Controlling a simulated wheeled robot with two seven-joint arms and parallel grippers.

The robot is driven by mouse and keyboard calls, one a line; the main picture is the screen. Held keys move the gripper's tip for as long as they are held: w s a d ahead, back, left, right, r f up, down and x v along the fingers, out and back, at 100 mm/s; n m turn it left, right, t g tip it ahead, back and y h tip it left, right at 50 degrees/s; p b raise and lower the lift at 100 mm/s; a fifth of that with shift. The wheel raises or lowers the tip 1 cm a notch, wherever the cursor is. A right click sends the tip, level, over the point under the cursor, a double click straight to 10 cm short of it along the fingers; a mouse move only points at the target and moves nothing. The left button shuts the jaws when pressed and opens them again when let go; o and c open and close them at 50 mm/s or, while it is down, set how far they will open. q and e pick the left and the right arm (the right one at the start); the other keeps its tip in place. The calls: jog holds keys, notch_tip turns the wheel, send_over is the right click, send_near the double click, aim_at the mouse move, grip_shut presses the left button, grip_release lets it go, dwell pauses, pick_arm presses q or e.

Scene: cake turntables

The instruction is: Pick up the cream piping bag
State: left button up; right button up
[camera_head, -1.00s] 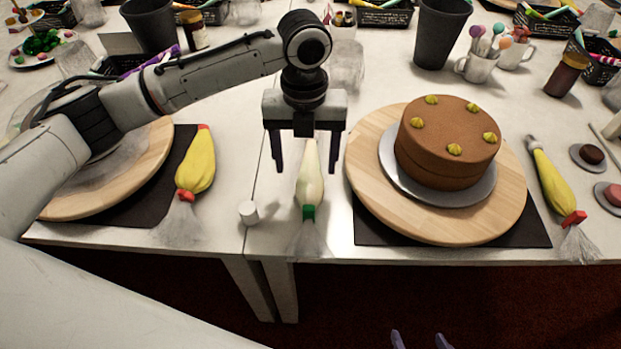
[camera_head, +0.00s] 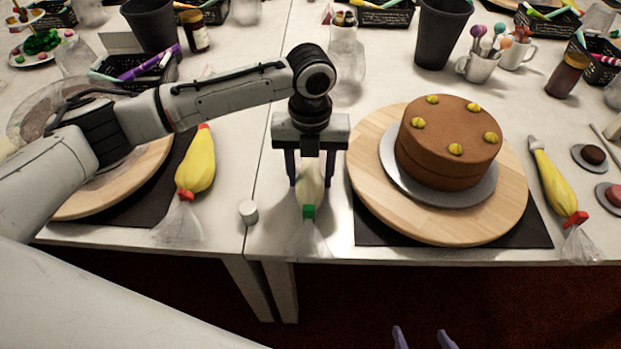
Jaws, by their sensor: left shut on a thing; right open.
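The cream piping bag (camera_head: 311,192) lies on the white table between the two turntables. Its green tie and clear plastic end point toward the front edge. My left gripper (camera_head: 311,183) comes down over the bag from above and is shut on it, with one finger on each side. The upper part of the bag is hidden behind the gripper. My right gripper (camera_head: 421,338) shows only its fingertips at the bottom edge; they are apart and empty, in front of the table.
A chocolate cake (camera_head: 447,150) stands on the right wooden turntable (camera_head: 440,228), close to the bag. A yellow piping bag (camera_head: 196,165) and a small white cylinder (camera_head: 248,212) lie to the left. Another yellow bag (camera_head: 553,182) lies at the right.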

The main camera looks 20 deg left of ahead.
aim_at(310, 173)
pick_arm(q)
jog(key=shift+r, duration=0.15)
notch_tip(310, 173, up, 10)
jog(key=shift+f+p, duration=0.1)
jog(key=shift+p, duration=0.25)
jog(key=shift+o, duration=0.8)
jog(key=shift+c, duration=0.9)
